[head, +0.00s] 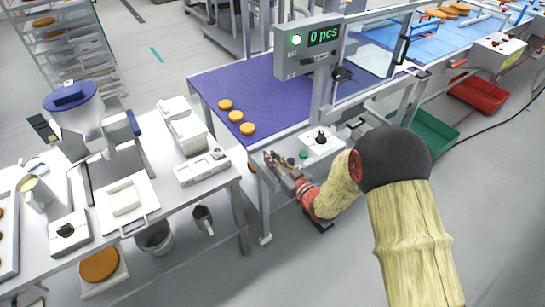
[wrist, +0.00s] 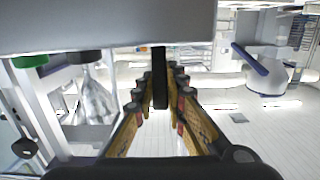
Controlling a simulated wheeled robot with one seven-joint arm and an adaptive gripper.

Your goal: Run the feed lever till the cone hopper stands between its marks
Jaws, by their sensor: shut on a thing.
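The cone hopper (head: 88,113), a pale funnel with a blue rim, stands on the left table in the head view. A white shape with a blue band at the right of the wrist view (wrist: 266,76) may be the same hopper. My gripper (head: 275,160) is at the front edge of the purple belt, left of a control box. In the wrist view my gripper (wrist: 160,90) is shut on a dark upright bar (wrist: 160,72), seemingly the feed lever. My fingers hide the lever in the head view. I cannot make out the hopper's marks.
The control box (head: 321,141) has a black knob and a green button beside it. Several round cakes (head: 236,116) lie on the purple belt (head: 262,104). A display (head: 309,46) reads 0 pcs. A white scale-like device (head: 202,167) stands at the left table's edge.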

